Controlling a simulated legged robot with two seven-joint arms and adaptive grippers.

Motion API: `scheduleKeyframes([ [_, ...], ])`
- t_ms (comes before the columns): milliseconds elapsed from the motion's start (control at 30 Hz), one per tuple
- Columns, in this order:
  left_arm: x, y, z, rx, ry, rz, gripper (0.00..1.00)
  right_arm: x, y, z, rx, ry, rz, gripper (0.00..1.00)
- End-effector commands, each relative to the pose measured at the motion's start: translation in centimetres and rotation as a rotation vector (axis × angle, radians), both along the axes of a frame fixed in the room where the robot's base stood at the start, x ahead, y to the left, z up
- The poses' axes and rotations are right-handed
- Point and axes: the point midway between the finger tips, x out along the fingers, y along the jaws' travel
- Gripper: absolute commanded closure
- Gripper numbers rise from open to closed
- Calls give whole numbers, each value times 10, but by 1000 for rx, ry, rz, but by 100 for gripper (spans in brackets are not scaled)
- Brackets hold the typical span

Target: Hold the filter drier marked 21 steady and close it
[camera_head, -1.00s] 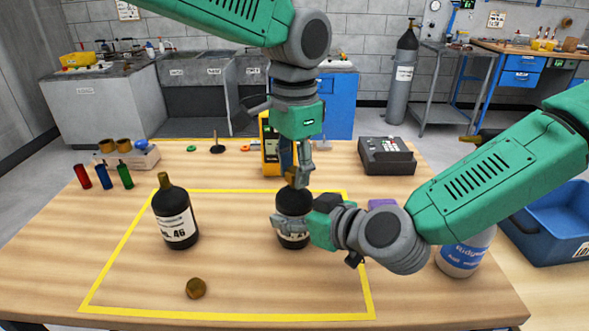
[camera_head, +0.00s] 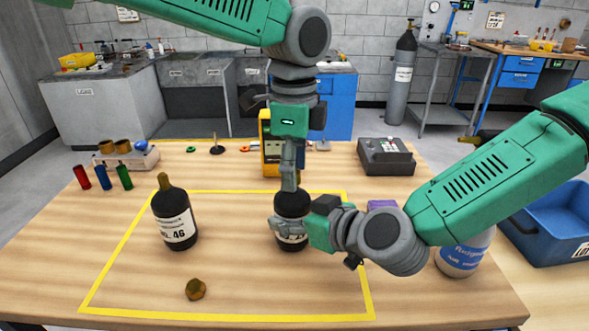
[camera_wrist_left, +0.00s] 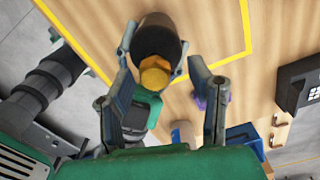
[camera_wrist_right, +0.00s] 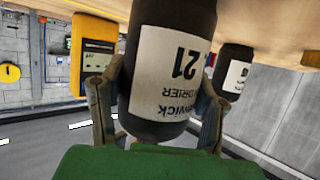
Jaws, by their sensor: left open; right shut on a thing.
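The filter drier marked 21 (camera_wrist_right: 170,75) is a black bottle-shaped body with a white label. My right gripper (camera_wrist_right: 158,115) is shut on its sides. In the head view the drier (camera_head: 292,203) stands upright within the yellow outline. My left gripper (camera_head: 289,178) points down just above its top. In the left wrist view the open fingers (camera_wrist_left: 165,80) stand either side of a brass piece (camera_wrist_left: 155,74) at the drier's top (camera_wrist_left: 158,38). I cannot tell whether the fingers touch it. A brass cap (camera_head: 195,289) lies on the table at the front left.
A second black drier marked 46 (camera_head: 175,218) stands to the left, inside the yellow outline. A yellow meter (camera_head: 270,150) and a grey device (camera_head: 386,156) stand behind. A refrigerant bottle (camera_head: 463,255) and a blue bin (camera_head: 555,225) are at the right. The front-middle table is clear.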

Motion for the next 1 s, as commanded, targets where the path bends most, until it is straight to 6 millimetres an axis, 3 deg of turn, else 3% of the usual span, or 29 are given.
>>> scheduleKeyframes([
  [300,0,0,39,1,0,0,52,2,-2,-1,-1,0,-6,100],
  [667,0,0,41,1,3,10,56,2,-2,-1,-1,0,-7,100],
  [833,0,0,45,4,1,168,56,2,-2,-1,-1,0,-7,100],
  [1000,0,1,54,8,2,530,56,2,-2,-1,-1,0,-7,100],
])
